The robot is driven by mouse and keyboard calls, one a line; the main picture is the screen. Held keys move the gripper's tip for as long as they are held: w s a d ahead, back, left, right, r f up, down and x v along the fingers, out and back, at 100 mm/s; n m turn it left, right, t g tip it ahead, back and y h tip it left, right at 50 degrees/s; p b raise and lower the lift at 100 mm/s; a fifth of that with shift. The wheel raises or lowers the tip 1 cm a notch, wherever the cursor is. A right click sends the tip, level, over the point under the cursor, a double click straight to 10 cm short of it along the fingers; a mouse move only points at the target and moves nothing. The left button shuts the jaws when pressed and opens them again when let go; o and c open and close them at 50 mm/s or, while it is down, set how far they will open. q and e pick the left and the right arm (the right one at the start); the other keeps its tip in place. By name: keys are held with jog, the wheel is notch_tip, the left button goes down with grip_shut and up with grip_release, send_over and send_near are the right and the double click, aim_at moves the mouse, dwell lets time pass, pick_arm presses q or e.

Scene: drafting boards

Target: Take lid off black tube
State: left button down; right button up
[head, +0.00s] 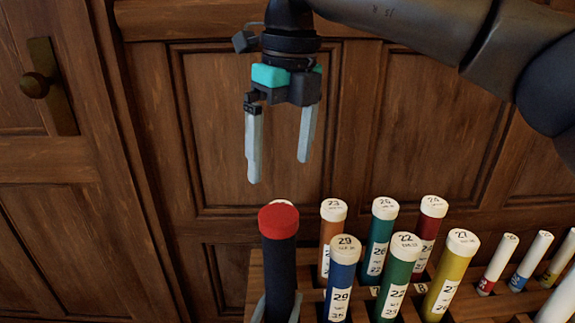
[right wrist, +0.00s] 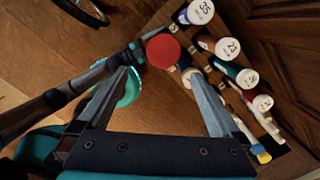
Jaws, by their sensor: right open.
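The black tube (head: 278,268) stands upright at the left end of the wooden rack in the head view, with its red lid (head: 279,220) on top. The red lid (right wrist: 163,51) also shows in the right wrist view, just beyond and between the fingertips. My right gripper (head: 279,172) is open and empty, pointing down above the red lid and apart from it. My left gripper (head: 277,307) has its pale fingers on both sides of the tube, low in the head view, and appears shut on it. The left arm reaches the tube from the left in the right wrist view. The tube's lower end is hidden.
Several white-capped numbered tubes stand close to the right of the black tube, including a blue one (head: 342,282) and an orange one (head: 330,245). A white cap (head: 283,202) shows just behind the red lid. Wood panelling (head: 220,130) rises behind the rack.

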aim_at(278, 215)
jog(key=shift+n, duration=0.4)
jog(key=f, duration=0.7)
jog(key=w+f, duration=0.1)
jog(key=f, duration=0.2)
jog(key=shift+w+a+f, duration=0.1)
jog(key=shift+a+f, duration=0.1)
jog(key=shift+f, duration=0.05)
jog(key=c, duration=1.4)
jog(key=shift+r, duration=0.1)
jog(key=shift+r, duration=0.15)
jog(key=shift+r, duration=0.95)
jog(key=shift+r, duration=0.1)
